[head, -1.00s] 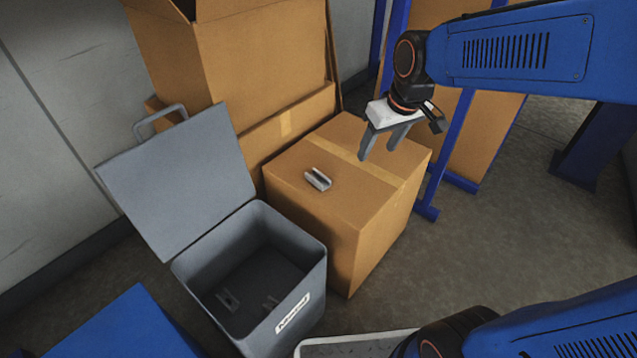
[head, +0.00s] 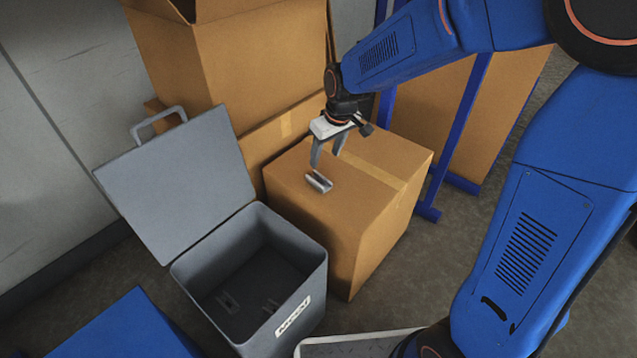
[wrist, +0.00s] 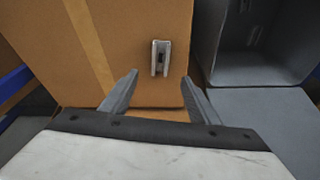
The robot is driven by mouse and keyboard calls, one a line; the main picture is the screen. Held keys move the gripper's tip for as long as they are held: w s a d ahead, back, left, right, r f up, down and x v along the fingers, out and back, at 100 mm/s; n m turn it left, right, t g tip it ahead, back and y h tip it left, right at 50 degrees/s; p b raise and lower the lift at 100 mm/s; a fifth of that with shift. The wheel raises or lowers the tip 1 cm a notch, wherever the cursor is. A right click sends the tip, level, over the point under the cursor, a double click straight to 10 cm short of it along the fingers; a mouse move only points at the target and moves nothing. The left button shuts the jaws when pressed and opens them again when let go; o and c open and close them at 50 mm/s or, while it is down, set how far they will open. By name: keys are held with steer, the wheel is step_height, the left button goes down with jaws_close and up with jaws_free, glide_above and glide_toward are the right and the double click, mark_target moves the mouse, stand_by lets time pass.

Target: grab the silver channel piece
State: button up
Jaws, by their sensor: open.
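The silver channel piece (head: 319,182) lies on top of a closed cardboard box (head: 385,218). It is a short U-shaped length of metal. In the wrist view the channel piece (wrist: 161,58) is beyond my fingertips, between their lines but nearer the right finger's side. My gripper (head: 324,160) is open and empty, pointing down just above and behind the piece in the head view. The wrist view shows both fingers of my gripper (wrist: 160,82) spread apart. I cannot tell the exact gap between fingertips and piece.
A grey open bin (head: 300,255) with its lid (head: 180,185) raised stands left of the box; small pieces lie inside. A large open carton (head: 255,70) stands behind. A blue frame (head: 455,150) is at the right. A pale tray edge (head: 350,345) shows at the bottom.

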mark_target(320, 176)
steer(key=x, duration=1.1)
steer(key=shift+a+f, duration=0.1)
steer(key=shift+f, duration=0.2)
steer(key=c, duration=1.2)
